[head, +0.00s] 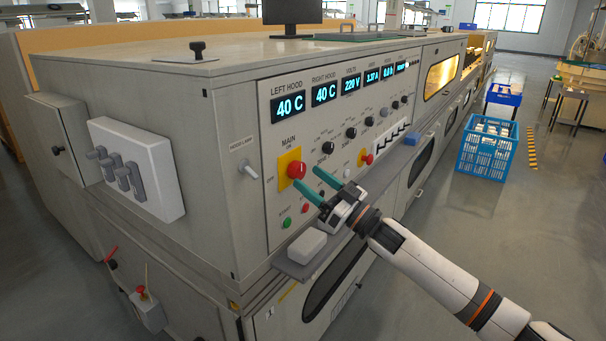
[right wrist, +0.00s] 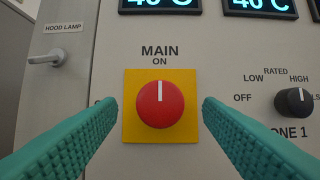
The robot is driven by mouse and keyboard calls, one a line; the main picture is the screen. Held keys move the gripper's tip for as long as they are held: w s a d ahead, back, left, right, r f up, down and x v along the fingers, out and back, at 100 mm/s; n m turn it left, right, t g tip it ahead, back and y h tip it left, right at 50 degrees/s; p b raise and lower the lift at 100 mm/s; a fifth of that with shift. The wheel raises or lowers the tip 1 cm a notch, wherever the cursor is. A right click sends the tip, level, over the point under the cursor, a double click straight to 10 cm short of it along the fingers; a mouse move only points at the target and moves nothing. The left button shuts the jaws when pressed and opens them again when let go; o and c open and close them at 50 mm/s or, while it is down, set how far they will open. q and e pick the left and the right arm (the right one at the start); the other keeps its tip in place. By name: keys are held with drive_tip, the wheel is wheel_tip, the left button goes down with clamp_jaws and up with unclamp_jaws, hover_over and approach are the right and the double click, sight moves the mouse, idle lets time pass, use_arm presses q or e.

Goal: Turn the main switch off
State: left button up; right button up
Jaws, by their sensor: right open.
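The main switch (head: 296,170) is a red round knob on a yellow square plate on the machine's front panel. In the right wrist view the knob (right wrist: 160,104) sits centred, its white mark pointing straight up to ON. The OFF label at its left is mostly hidden behind a finger. My right gripper (head: 316,185) is open, with its two teal fingers pointing at the panel. In the right wrist view its fingertips (right wrist: 160,103) stand on either side of the knob, with a gap to it on both sides. My left gripper is not in view.
A hood lamp switch (right wrist: 45,60) is left of the plate, and a zone 1 dial (right wrist: 294,102) is to the right. Lit displays (head: 325,93) run above. A grey box (head: 307,246) sits on the ledge below. A blue crate (head: 487,150) stands on the floor at right.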

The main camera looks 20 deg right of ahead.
sight(302, 172)
drive_tip(key=shift+x, duration=1.75)
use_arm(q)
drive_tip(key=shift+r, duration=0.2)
use_arm(e)
drive_tip(key=c, duration=1)
